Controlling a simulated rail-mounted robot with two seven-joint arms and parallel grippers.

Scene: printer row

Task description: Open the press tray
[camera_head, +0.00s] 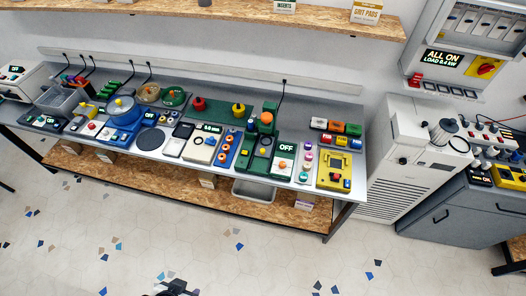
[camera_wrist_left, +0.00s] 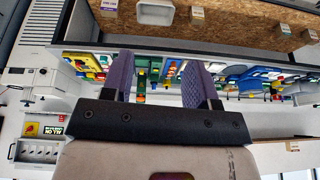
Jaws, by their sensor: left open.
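The green press (camera_head: 266,125) with an orange knob stands on the bench, right of its middle. A dark flat part (camera_head: 258,165) lies at its front; I cannot tell whether this is the tray or how far out it is. A white box reading OFF (camera_head: 284,161) is beside it. In the left wrist view, which is upside down, a small green and orange piece (camera_wrist_left: 141,88), likely the press, shows between the fingers, well beyond them. My left gripper (camera_wrist_left: 157,62) is open and empty, apart from the bench. A dark gripper part shows at the head view's bottom edge.
The bench (camera_head: 347,190) is crowded with devices. A yellow device (camera_head: 334,171) stands right of the press and a row of orange-topped blue parts (camera_head: 223,150) left of it. A white cabinet (camera_head: 411,150) stands at the right. The floor (camera_head: 130,230) in front is clear.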

